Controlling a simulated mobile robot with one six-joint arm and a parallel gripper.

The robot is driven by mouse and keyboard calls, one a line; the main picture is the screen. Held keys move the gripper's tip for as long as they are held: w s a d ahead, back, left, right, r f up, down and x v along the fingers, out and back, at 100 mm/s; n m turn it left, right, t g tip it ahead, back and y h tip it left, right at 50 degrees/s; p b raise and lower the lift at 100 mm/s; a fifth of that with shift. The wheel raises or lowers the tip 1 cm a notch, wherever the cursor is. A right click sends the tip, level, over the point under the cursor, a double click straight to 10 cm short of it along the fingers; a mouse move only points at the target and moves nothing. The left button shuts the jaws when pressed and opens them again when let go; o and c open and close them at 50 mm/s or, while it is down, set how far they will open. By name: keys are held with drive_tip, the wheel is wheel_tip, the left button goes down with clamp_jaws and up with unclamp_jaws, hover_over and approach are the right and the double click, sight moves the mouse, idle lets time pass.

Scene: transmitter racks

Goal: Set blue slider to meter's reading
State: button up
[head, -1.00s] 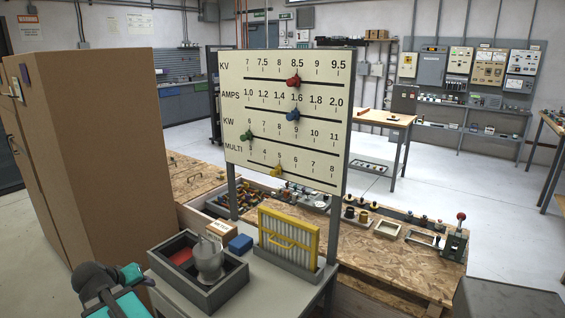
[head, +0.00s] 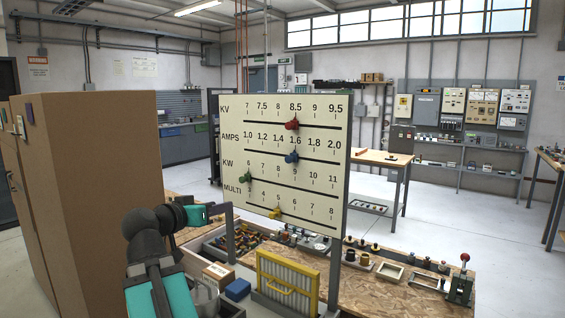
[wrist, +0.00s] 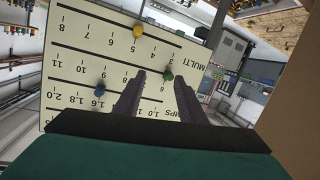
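The blue slider (head: 291,157) sits on the AMPS line of the white scale board (head: 262,180), just under the 1.6 mark. It also shows in the wrist view (wrist: 99,90), where the board appears upside down. My gripper (wrist: 158,84) is open and empty, with two dark fingers pointing at the board. In the head view, my gripper end is left of the board's lower left part, and the fingers are hard to make out. Small meters show on the wall panels (head: 483,107) at the back right. Their readings are too small to tell.
Other sliders are on the board: red (head: 291,124) near 8.5, green (head: 245,177) near 6, yellow (head: 276,213) near 5. A tall brown cabinet (head: 95,190) stands close on the left. A yellow-framed filter (head: 287,280) and blue block (head: 237,289) are below the board.

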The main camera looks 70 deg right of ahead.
drive_tip(key=s+r+m+g+h, duration=0.1)
drive_tip(key=s+r+m+g, duration=0.2)
drive_tip(key=s+r, duration=0.8)
drive_tip(key=shift+d+m+g+h, duration=0.3)
drive_tip(key=shift+d+m+h, duration=0.15)
drive_tip(key=shift+m, duration=0.15)
drive_tip(key=shift+r, duration=0.1)
drive_tip(key=p, duration=0.4)
approach(287, 159)
drive_tip(key=shift+p+x, duration=1.35)
drive_tip(key=shift+x, duration=2.6)
drive_tip(key=shift+a, duration=0.1)
clamp_jaws()
